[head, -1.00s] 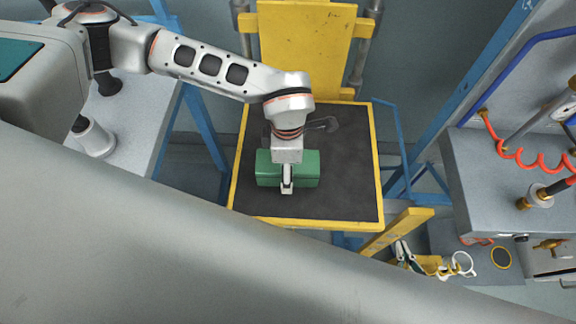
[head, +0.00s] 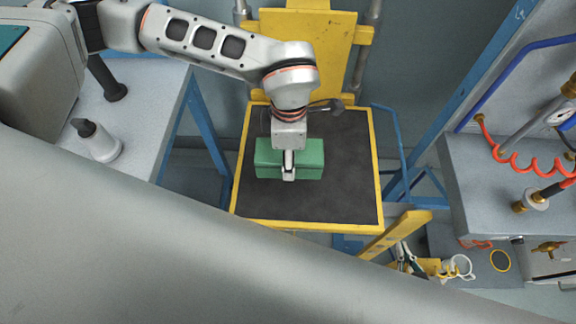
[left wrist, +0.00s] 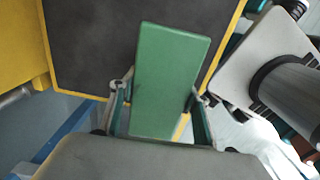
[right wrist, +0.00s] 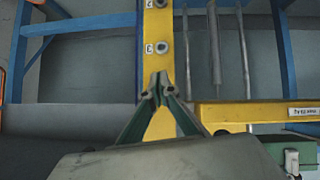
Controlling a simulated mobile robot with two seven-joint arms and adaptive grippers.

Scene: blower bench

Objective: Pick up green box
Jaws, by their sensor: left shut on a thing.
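The green box (head: 308,158) is in my left gripper (head: 289,176), above the black mat of the yellow-framed table (head: 345,190). The fingers clasp the middle of the box, and it seems raised off the mat. In the left wrist view the box (left wrist: 170,80) stands between the two fingertips (left wrist: 160,92), one on each side. My right gripper (head: 403,256) is low at the right, beside a yellow beam. In the right wrist view its fingertips (right wrist: 163,82) come together with nothing seen held between them.
A grey bench with a coiled red hose (head: 520,157) and a gauge is at the right. Blue posts (head: 455,95) flank the table. The right part of the mat is clear.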

